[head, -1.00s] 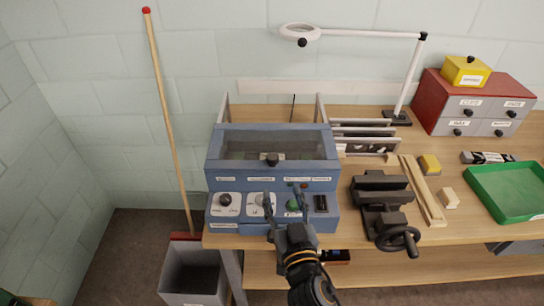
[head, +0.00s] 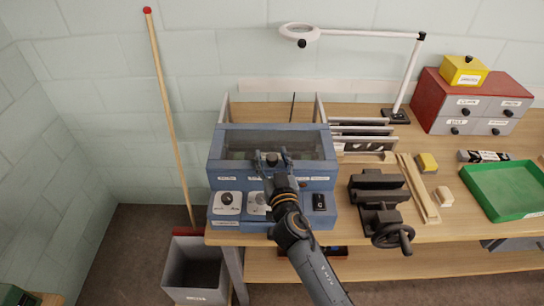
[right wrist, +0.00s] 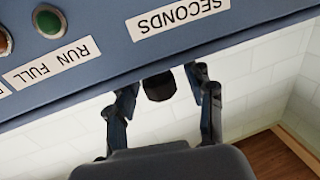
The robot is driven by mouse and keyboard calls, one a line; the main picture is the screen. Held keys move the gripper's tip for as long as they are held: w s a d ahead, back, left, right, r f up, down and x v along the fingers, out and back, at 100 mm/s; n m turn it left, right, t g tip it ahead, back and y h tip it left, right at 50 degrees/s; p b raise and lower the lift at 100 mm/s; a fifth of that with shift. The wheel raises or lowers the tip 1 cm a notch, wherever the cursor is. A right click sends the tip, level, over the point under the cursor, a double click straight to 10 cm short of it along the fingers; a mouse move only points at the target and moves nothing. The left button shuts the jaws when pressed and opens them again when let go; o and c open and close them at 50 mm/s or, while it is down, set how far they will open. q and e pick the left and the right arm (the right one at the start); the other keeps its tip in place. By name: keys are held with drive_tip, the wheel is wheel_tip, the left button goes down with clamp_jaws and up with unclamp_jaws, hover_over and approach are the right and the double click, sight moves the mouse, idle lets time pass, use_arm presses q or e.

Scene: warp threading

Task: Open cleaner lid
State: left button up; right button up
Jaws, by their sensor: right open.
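The cleaner (head: 222,180) is a blue box on the wooden bench with a control panel in front. Its lid (head: 236,144), with a dark see-through window, is closed. A black knob (head: 271,159) sits on the lid's front edge. My right gripper (head: 273,155) is open, its two fingers on either side of the knob. In the right wrist view the black knob (right wrist: 159,87) shows between the open fingertips, apart from both as far as I can see. The right gripper and arm hide part of the panel. My left gripper is not in view.
A black vise (head: 379,190) stands right of the cleaner, with wooden strips (head: 418,188) beside it. A magnifier lamp (head: 397,116), a red-grey drawer cabinet (head: 482,92) and a green tray (head: 507,190) are further right. A grey bin (head: 194,266) stands on the floor at left.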

sight(273, 147)
clamp_jaws()
drive_tip(key=w+b, duration=0.2)
drive_tip(key=w, duration=0.2)
drive_tip(key=shift+w, duration=0.15)
drive_tip(key=shift+w+f, duration=0.1)
drive_tip(key=shift+w, duration=0.05)
drive_tip(key=shift+c, duration=1)
unclamp_jaws()
drive_tip(key=shift+s, duration=0.2)
drive_tip(key=shift+o, duration=1)
drive_tip(key=shift+w, duration=0.1)
